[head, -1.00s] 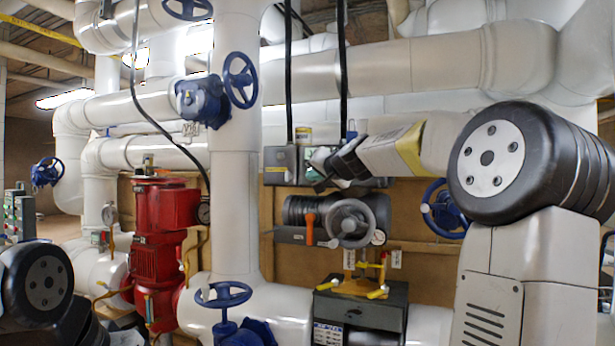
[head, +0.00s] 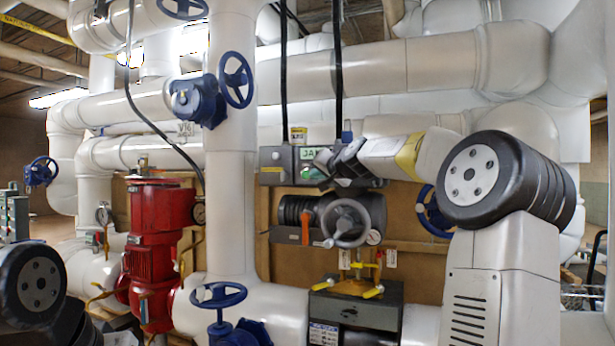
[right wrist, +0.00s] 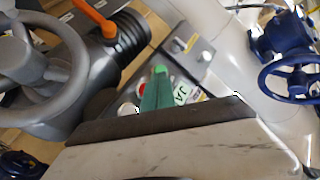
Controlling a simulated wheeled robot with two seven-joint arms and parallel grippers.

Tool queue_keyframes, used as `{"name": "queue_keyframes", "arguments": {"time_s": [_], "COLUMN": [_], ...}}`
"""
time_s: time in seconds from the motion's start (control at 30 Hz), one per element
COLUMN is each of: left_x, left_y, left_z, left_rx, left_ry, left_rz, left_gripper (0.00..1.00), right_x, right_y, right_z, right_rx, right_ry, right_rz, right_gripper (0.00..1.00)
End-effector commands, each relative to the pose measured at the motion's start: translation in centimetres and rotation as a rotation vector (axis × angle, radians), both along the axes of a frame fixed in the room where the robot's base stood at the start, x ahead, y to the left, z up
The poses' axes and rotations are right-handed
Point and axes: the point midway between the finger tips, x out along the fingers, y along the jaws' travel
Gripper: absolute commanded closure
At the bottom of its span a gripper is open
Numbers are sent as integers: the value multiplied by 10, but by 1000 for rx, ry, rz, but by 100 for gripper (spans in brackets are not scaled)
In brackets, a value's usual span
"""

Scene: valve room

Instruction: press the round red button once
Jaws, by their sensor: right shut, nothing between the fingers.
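The red button (right wrist: 142,89) shows as a small, partly hidden red patch in the right wrist view, beside a green part on the control panel (right wrist: 205,52). I cannot make the button out in the head view. There the grey control panel (head: 272,157) with a green display hangs behind the pipes' front, above the grey handwheel. My right gripper (head: 326,166) is shut and empty, in front of the panel's right part, which it partly covers. I cannot tell whether it touches the panel. My left gripper is out of view.
The grey handwheel (head: 347,222) with an orange lever (head: 305,228) sits just below the panel. A thick white vertical pipe (head: 231,180) stands to the left, and a red pump (head: 155,240) beyond it. A dark grey box (head: 360,312) with yellow fittings is below.

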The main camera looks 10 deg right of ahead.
Motion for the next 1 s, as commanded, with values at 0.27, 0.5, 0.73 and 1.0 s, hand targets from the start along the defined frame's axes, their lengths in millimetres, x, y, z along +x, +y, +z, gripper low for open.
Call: {"name": "queue_keyframes", "arguments": {"time_s": [0.27,0.5,0.73,1.0], "left_x": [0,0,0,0], "left_y": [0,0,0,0], "left_z": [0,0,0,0], "left_rx": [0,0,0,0], "left_ry": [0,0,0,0], "left_rz": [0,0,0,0], "left_gripper": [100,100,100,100], "right_x": [24,29,29,29], "right_y": [-15,-18,-19,-18], "right_z": [0,-1,-1,-1], "right_rx": [0,-1,-1,-1], "right_ry": [0,1,1,1], "right_rz": [1,0,0,0], "right_gripper": [100,100,100,100]}}
